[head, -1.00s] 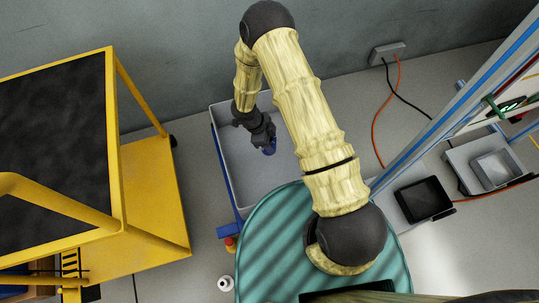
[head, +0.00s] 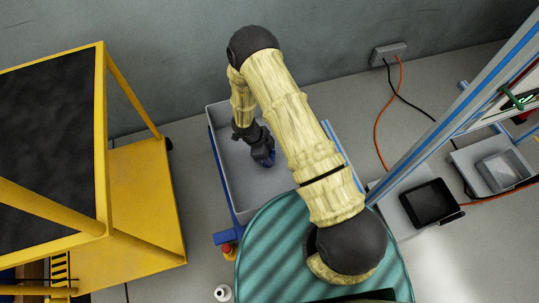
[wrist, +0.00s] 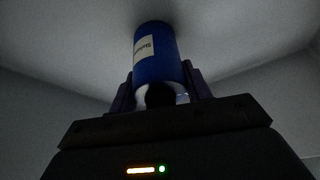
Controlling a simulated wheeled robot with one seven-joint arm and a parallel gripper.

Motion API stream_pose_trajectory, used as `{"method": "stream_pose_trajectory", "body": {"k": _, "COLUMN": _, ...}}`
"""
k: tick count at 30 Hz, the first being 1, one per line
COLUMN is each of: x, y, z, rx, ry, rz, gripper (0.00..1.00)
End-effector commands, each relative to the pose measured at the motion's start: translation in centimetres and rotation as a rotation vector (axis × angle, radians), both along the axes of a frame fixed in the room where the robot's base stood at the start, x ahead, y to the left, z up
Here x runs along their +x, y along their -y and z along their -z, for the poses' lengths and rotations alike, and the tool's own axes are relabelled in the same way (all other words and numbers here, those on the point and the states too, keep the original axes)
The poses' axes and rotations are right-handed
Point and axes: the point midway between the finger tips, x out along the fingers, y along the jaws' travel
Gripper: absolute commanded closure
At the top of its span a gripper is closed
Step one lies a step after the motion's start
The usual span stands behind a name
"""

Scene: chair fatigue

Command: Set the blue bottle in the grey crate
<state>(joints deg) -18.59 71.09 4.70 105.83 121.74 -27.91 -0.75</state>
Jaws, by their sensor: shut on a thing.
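The blue bottle (wrist: 155,55) has a white label and sits between the two fingers of my gripper (wrist: 160,92) in the wrist view. The gripper is shut on it. In the head view my gripper (head: 264,155) is over the inside of the grey crate (head: 243,190), and only a small blue part of the bottle (head: 271,160) shows. In the wrist view pale surfaces surround the bottle, with a dark shadow close to its far end. I cannot tell whether it touches the crate floor. My arm hides the crate's right part.
A yellow cart (head: 150,210) with a dark top stands left of the crate. A white bottle (head: 222,293) and a red-and-yellow item (head: 228,249) are near the front. Orange and black cables (head: 381,110) run along the floor.

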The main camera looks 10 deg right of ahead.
Motion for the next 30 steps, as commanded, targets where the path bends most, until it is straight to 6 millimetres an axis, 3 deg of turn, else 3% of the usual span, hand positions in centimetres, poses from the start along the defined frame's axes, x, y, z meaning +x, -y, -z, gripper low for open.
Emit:
{"method": "stream_pose_trajectory", "body": {"k": 10, "x": 0.0, "y": 0.0, "z": 0.2, "rx": 0.0, "ry": 0.0, "rz": 0.001, "gripper": 0.89}}
{"method": "stream_pose_trajectory", "body": {"k": 11, "x": 0.0, "y": 0.0, "z": 0.2, "rx": 0.0, "ry": 0.0, "rz": 0.001, "gripper": 0.48}}
{"method": "stream_pose_trajectory", "body": {"k": 14, "x": 0.0, "y": 0.0, "z": 0.2, "rx": 0.0, "ry": 0.0, "rz": 0.001, "gripper": 0.3}}
{"method": "stream_pose_trajectory", "body": {"k": 23, "x": 0.0, "y": 0.0, "z": 0.0, "rx": 0.0, "ry": 0.0, "rz": 0.001, "gripper": 0.3}}
{"method": "stream_pose_trajectory", "body": {"k": 30, "x": 0.2, "y": -0.6, "z": -2.1, "rx": 0.001, "ry": 0.001, "rz": 0.002, "gripper": 0.3}}
